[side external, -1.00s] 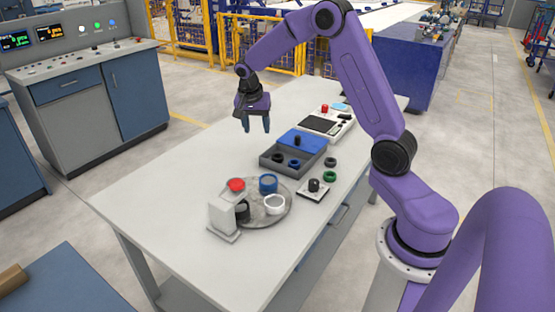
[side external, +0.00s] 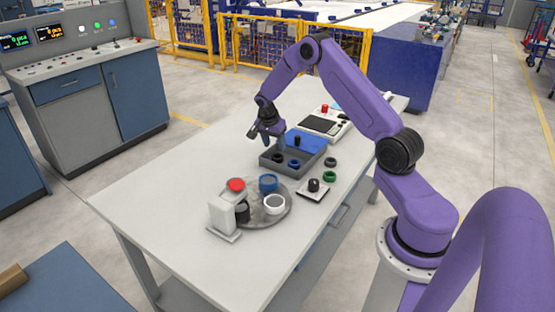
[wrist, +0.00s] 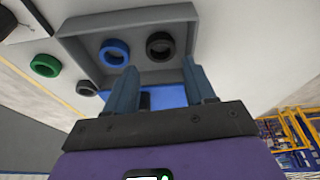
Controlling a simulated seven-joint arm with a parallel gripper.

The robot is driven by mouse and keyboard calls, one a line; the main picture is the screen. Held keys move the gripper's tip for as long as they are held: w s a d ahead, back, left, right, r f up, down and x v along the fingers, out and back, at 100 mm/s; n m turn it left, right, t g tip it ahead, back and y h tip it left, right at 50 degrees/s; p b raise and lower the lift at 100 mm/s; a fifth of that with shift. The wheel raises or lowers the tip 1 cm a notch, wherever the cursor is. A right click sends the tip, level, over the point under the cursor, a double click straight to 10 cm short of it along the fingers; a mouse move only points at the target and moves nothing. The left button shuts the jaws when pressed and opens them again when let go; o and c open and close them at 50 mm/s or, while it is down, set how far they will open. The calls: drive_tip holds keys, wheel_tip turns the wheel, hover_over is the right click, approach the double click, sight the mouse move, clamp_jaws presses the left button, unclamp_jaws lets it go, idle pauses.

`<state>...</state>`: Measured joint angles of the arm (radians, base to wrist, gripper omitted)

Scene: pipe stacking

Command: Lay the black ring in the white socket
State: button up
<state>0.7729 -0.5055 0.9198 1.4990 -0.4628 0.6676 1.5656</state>
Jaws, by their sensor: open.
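A black ring (side external: 278,157) lies in the grey tray (side external: 264,164), beside a blue ring (side external: 293,164). The wrist view also shows this black ring (wrist: 160,46) and the blue ring (wrist: 114,52). A second black ring (side external: 330,161) lies on the table right of the tray. The white socket (side external: 274,205) stands on the round plate (side external: 262,222); its opening looks empty. My gripper (side external: 267,139) is open above the tray's far left part, fingers pointing down. In the wrist view, nothing shows between its fingertips (wrist: 158,66).
A blue panel with a black knob (side external: 297,140) adjoins the tray's far side. A green ring (side external: 330,176) and a black-knobbed block (side external: 314,187) lie rightward. The table's left is clear.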

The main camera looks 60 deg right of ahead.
sight(277, 154)
drive_tip(key=shift+x, duration=3.3)
drive_tip(key=shift+w+d, duration=0.1)
drive_tip(key=shift+d, duration=0.1)
drive_tip(key=shift+r, duration=0.1)
drive_tip(key=c, duration=0.7)
